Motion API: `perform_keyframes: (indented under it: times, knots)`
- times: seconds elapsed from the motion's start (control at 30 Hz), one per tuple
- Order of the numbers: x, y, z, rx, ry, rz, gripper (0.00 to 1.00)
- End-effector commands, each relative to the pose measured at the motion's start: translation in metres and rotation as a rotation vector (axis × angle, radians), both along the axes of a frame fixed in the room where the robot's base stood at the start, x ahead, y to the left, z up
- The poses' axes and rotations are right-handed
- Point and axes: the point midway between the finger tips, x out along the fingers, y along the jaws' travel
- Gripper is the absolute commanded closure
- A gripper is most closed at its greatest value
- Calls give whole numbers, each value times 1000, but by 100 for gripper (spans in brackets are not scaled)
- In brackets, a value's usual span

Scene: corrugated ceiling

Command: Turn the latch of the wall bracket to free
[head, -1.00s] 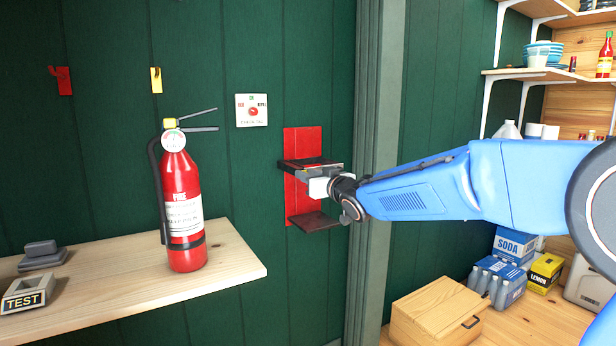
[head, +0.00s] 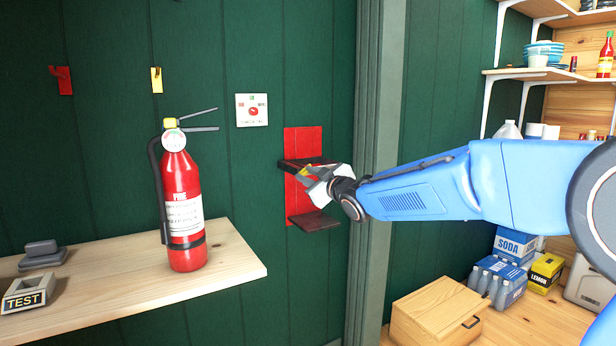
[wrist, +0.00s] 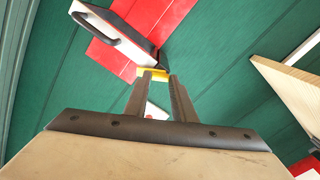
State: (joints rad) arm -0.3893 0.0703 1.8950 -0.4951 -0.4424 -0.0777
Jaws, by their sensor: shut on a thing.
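The wall bracket has a red back plate (head: 303,205) on the green wall, with a dark upper band (head: 292,163) and a dark lower ledge (head: 314,221). In the wrist view its red plate (wrist: 155,14) shows at the top. The latch is a small yellow piece (wrist: 153,72) between my fingertips. My gripper (head: 308,178) is in front of the bracket's upper part and is rolled to a slant. In the wrist view my gripper (wrist: 154,78) is shut on the latch. My gripper hides part of the bracket in the head view.
A red fire extinguisher (head: 185,205) stands on the wooden shelf (head: 125,283) at left. A green-grey post (head: 380,130) is close on the right. A wooden box (head: 430,312) is below.

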Motion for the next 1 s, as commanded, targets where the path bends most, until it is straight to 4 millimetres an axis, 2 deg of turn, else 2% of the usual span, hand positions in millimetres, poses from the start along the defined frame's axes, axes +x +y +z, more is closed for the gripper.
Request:
perform_keyframes:
  times: [0.7, 1.0]
  knots:
    - [-1, 1, -3, -559, -375, 1, 99]
    - [-1, 2, -4, -748, -501, 1, 99]
